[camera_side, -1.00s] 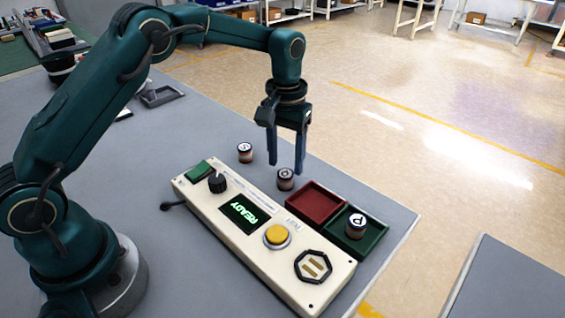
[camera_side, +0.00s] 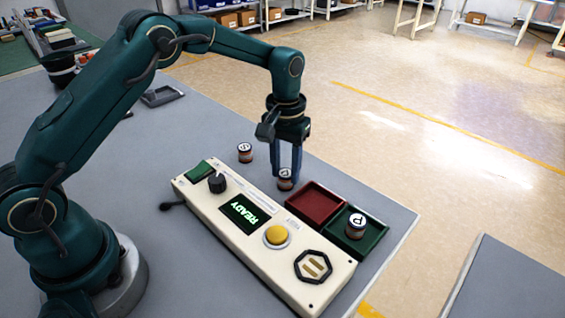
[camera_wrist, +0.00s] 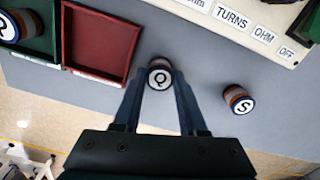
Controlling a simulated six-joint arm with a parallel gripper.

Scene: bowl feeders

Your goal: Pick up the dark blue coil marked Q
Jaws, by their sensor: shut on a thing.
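The coil marked Q (camera_wrist: 159,75) stands on the grey table, left of the S coil in the wrist view. Its white top with a black Q faces up; its dark blue and copper side shows only a little. It also shows in the side view (camera_side: 285,181), beside the red tray. My gripper (camera_side: 287,172) points straight down over it. In the wrist view its fingertips (camera_wrist: 160,82) are shut on the coil from both sides. The coil appears to stand on the table still.
A coil marked S (camera_side: 245,152) stands apart on the table. The red tray (camera_side: 313,188) is empty. The green tray (camera_side: 376,234) holds a coil marked P or R (camera_side: 356,226). A cream test box (camera_side: 205,208) with a READY screen (camera_side: 245,209) lies in front.

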